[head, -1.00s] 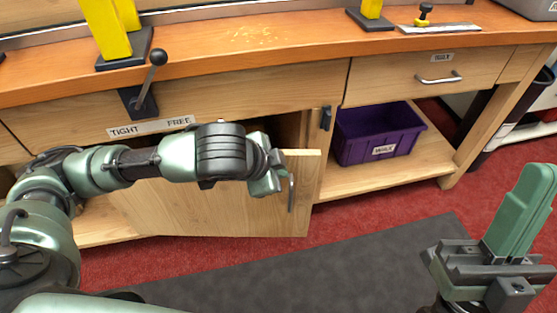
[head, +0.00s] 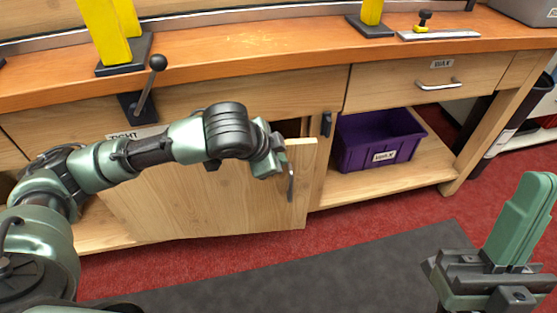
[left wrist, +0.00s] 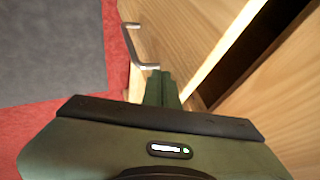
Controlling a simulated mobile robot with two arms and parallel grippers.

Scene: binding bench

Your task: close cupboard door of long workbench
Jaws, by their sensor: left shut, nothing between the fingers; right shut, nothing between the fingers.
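The cupboard door (head: 225,205) of the long workbench (head: 240,45) stands partly open, its free edge out from the front, with a dark gap above it. Its bar handle (head: 291,182) is near the free edge and also shows in the left wrist view (left wrist: 134,48). My left gripper (head: 268,168) is shut and empty at the door's outer face, near its top free corner. In the left wrist view its fingers (left wrist: 162,88) overlap the face beside the handle; I cannot tell whether they touch. My right gripper (head: 505,262) is shut and empty, off the bench at lower right.
A purple bin (head: 348,156) stands on the open lower shelf right of the cupboard. A black-knobbed lever (head: 150,85) sticks out from the bench front above my left arm. Yellow blocks stand on the bench top. A dark mat (head: 340,270) lies on the red floor.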

